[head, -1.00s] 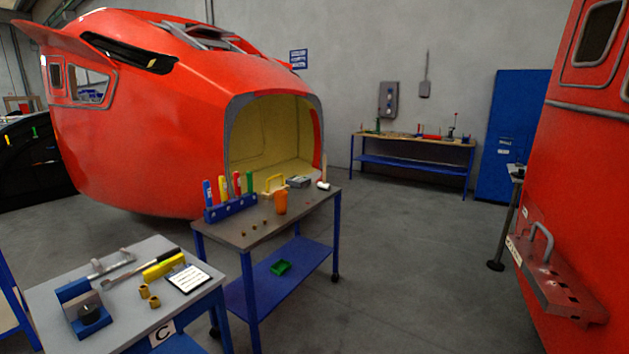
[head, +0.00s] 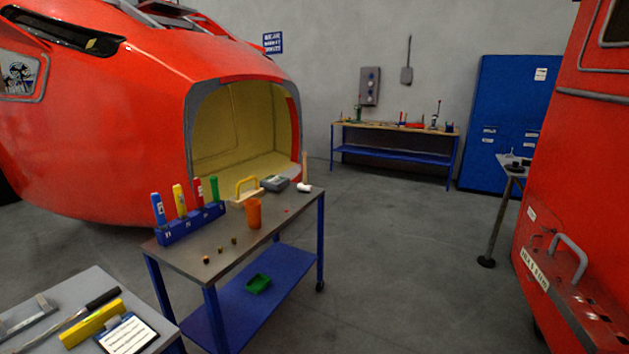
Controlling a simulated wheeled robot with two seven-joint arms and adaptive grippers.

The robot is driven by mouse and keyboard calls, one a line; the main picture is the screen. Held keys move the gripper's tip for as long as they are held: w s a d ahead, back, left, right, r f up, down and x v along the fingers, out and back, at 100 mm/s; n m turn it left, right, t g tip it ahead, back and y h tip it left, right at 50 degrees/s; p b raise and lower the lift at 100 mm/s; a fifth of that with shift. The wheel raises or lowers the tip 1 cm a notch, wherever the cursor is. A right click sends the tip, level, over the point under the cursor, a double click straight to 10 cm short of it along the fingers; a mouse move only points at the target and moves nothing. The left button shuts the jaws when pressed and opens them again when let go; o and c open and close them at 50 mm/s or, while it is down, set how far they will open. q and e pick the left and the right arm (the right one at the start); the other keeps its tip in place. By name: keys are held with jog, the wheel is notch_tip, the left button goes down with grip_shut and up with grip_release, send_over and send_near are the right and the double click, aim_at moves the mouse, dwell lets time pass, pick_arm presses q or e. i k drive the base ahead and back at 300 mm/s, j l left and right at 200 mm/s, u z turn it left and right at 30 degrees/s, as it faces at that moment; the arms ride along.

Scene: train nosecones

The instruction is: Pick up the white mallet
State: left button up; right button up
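A small white mallet head (head: 304,188) with a light wooden handle (head: 305,166) standing upright from it is at the far right corner of the blue-legged cart's grey top (head: 222,259). It looks like the white mallet. Neither of my grippers shows in the head view.
The cart also bears a blue rack (head: 192,224) of coloured tools, an orange cup (head: 254,214), a yellow-handled float (head: 246,191) and a grey device (head: 275,183). A nearer table (head: 160,345) is at lower left. A red nosecone (head: 570,250) bounds the right. Floor between is clear.

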aim_at(304, 187)
jog(key=i+z, duration=0.45)
jog(key=i, duration=0.3)
jog(key=i+l, duration=0.1)
jog(key=i, duration=0.65)
jog(key=i+u, duration=0.35)
jog(key=i+l+u, duration=0.2)
jog(key=u, duration=0.15)
jog(key=i+u, duration=0.6)
jog(key=u, duration=0.15)
jog(key=i+l+u, duration=0.1)
jog(key=i+u, duration=0.25)
jog(key=i, duration=0.3)
